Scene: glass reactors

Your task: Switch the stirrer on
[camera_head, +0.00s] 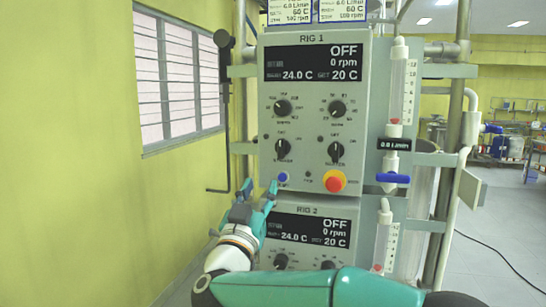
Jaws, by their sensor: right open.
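The RIG 1 control panel (313,130) faces me. Its display (313,63) reads OFF, 0 rpm, 24.0 C and SET 20 C. The stirrer knob (282,148) is the lower left black knob, its label small and blurred. It looks about vertical. My right gripper (260,186) is open and empty, its fingers pointing up, at the lower left corner of the panel. It is below and left of the stirrer knob, apart from it. My left gripper is out of view.
Near the stirrer knob are a speed knob (282,107), a second lower knob (336,151), a blue button (283,177) and a red stop button (334,180). A RIG 2 panel (307,217) sits below. A blue-handled valve (393,178) and pipes stand right.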

